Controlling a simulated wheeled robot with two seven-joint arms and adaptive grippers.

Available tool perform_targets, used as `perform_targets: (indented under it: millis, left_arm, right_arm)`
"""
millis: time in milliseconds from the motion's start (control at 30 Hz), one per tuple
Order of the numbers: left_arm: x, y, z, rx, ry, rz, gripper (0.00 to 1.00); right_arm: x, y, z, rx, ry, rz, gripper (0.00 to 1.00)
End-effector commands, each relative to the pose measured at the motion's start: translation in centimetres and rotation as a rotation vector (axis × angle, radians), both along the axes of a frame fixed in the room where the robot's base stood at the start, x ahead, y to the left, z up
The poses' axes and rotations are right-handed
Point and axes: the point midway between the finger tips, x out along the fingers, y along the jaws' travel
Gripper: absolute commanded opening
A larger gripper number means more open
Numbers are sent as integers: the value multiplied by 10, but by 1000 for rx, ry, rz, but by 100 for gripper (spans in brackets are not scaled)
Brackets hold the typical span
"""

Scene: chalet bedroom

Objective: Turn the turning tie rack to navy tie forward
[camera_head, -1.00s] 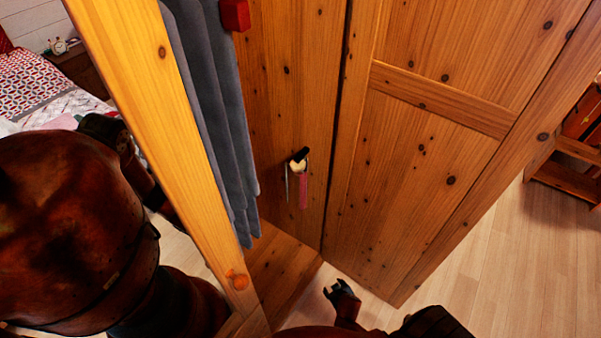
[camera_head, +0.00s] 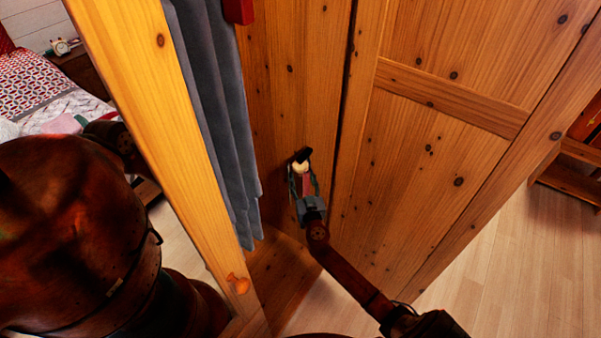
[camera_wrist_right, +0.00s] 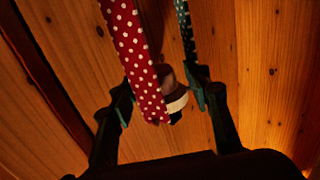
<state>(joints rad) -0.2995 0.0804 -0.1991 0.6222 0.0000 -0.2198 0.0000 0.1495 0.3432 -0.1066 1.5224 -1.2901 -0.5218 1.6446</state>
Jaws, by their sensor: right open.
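The turning tie rack (camera_head: 300,167) is on the inner wood panel of the wardrobe, with a cream hub and a dark top part. A red tie with white dots (camera_wrist_right: 140,60) hangs large in the right wrist view, and a dark green-looking dotted tie (camera_wrist_right: 185,30) hangs to its right. I cannot pick out a navy tie. My right gripper (camera_head: 304,184) is open just below the hub, its fingers on either side of the hanging ties. In the wrist view the right finger is close to or touching the green-looking tie.
Grey cloth (camera_head: 215,120) hangs left of the rack. A panelled door (camera_head: 400,170) is on the right. A bed (camera_head: 45,85) is at the far left.

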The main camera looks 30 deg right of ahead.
Motion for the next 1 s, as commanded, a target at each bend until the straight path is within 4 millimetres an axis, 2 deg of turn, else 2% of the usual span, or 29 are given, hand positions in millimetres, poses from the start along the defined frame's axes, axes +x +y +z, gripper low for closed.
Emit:
perform_targets:
  millis: [100, 200, 567, 1000]
  left_arm:
    - [0, 0, 0, 0, 1, 0, 0]
    - [-1, 0, -1, 0, 2, -1, 0]
    - [-2, 0, -1, -1, 3, -1, 0]
    - [-2, -1, -1, 0, 4, -1, 0]
  right_arm:
    - [16, -6, 0, -1, 2, 0, 44]
    - [24, -10, -1, -2, 2, 0, 44]
    - [28, -12, -1, 0, 2, 0, 44]
    - [28, -12, -1, 0, 2, 0, 14]
